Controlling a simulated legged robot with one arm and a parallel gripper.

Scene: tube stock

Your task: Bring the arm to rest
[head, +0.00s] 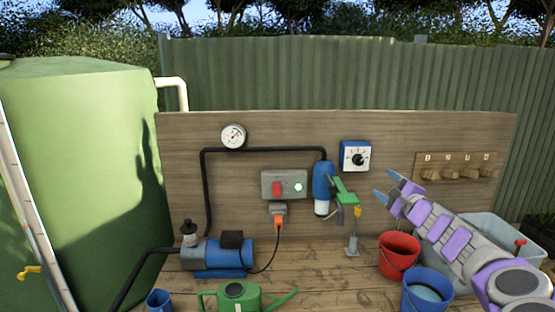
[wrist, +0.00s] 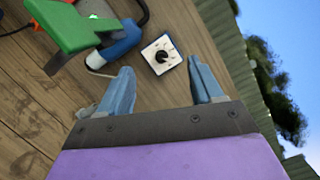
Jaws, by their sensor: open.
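My gripper (head: 387,186) is at the end of my purple and grey arm, which reaches in from the lower right in the head view. In the wrist view its two blue fingers (wrist: 160,90) are spread apart with nothing between them. The gripper is in front of the wooden board (head: 400,135), right of a green nozzle (head: 344,192) and below a blue and white dial box (head: 356,156). The dial box also shows in the wrist view (wrist: 161,54), beyond the gap between the fingers. I cannot tell how far the fingertips are from the board.
A red bucket (head: 398,258), a blue bucket (head: 428,291) and a grey tub (head: 485,232) stand under or beside my arm. Left are a blue pump (head: 222,254), a green watering can (head: 236,299) and a large green tank (head: 80,170). Wooden pegs (head: 470,172) hang on the board's right.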

